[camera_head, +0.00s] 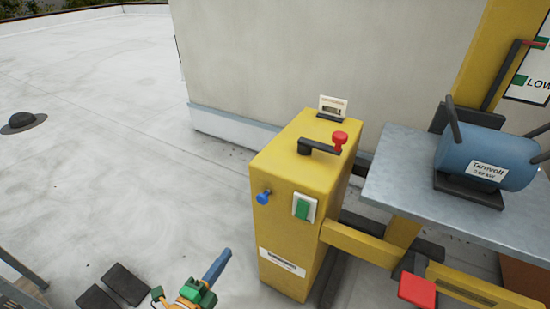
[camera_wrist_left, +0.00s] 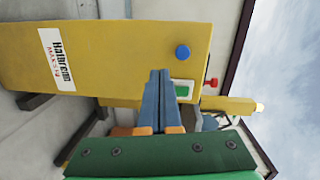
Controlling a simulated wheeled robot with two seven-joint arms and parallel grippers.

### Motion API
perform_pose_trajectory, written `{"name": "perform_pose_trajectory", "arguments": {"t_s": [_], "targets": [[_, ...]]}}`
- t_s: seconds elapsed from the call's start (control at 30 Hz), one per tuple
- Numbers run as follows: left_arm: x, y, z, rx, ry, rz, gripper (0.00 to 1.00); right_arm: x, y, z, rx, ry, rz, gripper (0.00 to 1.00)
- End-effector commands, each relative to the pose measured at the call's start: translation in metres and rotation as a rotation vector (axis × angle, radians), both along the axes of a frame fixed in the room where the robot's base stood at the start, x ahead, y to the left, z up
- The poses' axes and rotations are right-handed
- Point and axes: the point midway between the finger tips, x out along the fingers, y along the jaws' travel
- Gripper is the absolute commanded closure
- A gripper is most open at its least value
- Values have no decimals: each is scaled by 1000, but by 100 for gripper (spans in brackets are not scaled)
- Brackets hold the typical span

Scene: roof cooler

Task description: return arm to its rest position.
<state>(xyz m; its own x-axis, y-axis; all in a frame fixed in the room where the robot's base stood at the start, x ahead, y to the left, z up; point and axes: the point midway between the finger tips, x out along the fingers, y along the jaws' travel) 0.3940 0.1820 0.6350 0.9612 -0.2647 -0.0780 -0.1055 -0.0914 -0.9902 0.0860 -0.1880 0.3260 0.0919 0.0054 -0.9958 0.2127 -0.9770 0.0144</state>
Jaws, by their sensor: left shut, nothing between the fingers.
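My left gripper (camera_head: 226,254) comes in at the bottom middle of the head view, with blue fingers and a green body. Its fingers are shut together and empty, and they also show in the left wrist view (camera_wrist_left: 160,74). It is to the left of and in front of the yellow box (camera_head: 293,165), apart from it in the head view. In the wrist view the fingers point toward the box (camera_wrist_left: 110,45) and partly overlap the green switch (camera_wrist_left: 184,88). My right gripper is not in view.
The box carries a blue knob (camera_head: 263,197), a green rocker (camera_head: 302,209) and a black crank with a red grip (camera_head: 340,139). A grey platform (camera_head: 400,185) with a blue motor (camera_head: 485,155) is at the right. A red pad (camera_head: 417,290) sits low. The left roof is mostly clear.

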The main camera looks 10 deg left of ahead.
Motion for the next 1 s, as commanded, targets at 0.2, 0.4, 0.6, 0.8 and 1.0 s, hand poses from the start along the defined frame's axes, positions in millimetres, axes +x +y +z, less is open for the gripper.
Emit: {"name": "perform_pose_trajectory", "arguments": {"t_s": [0.2,0.4,0.6,0.8,1.0], "targets": [[-83,25,-182,-424,674,368,100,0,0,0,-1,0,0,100],[-200,20,-274,-677,1098,763,100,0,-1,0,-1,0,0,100],[-316,5,-309,-800,1376,1166,100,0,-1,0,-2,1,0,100],[-309,7,-196,-801,1361,1151,100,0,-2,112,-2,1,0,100],[-309,7,-138,-801,1360,1148,100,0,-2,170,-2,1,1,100]]}}
